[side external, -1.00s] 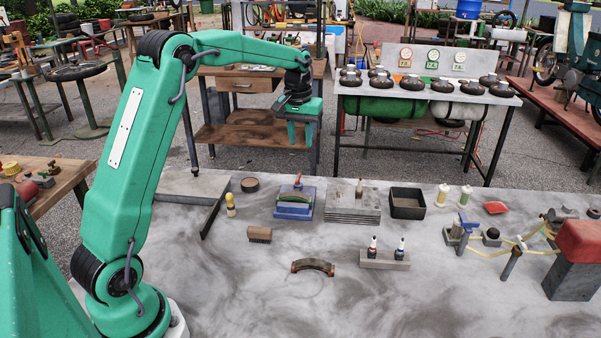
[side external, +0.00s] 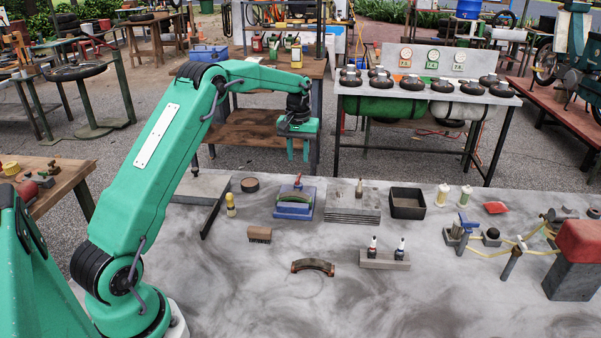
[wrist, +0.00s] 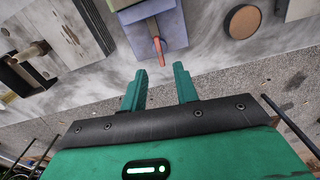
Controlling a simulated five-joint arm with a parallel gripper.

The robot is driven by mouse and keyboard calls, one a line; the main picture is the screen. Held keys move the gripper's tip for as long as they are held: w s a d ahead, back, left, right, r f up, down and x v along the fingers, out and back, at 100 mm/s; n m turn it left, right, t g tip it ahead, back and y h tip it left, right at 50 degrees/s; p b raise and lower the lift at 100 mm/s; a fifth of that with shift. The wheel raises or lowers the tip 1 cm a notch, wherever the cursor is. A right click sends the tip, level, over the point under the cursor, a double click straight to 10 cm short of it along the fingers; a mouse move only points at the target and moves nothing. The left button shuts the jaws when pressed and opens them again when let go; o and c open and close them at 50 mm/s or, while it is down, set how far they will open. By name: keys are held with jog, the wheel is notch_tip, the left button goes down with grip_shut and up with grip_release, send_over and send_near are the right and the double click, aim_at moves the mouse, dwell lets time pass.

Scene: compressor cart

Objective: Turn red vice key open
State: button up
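The blue vice (side external: 293,213) stands on the grey table, with a green curved piece (side external: 296,198) lying across it. The red vice key (side external: 297,181) sticks up at the back of the vice. In the wrist view the red key (wrist: 158,45) points from the vice (wrist: 172,25) toward the gap between my fingers. My gripper (side external: 298,154) is above and beyond the table's far edge, fingers pointing down, apart from the key. In the wrist view my gripper (wrist: 160,80) is open, with nothing between its fingers.
A grey slotted plate (side external: 352,216) and a dark tray (side external: 407,205) are right of the vice. A yellow-handled tool (side external: 231,206), a round brown disc (side external: 250,184) and a metal straightedge (side external: 215,212) are left. A brush (side external: 260,235) lies in front.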

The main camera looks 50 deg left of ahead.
aim_at(298, 177)
jog(key=shift+f, duration=3.35)
grip_shut()
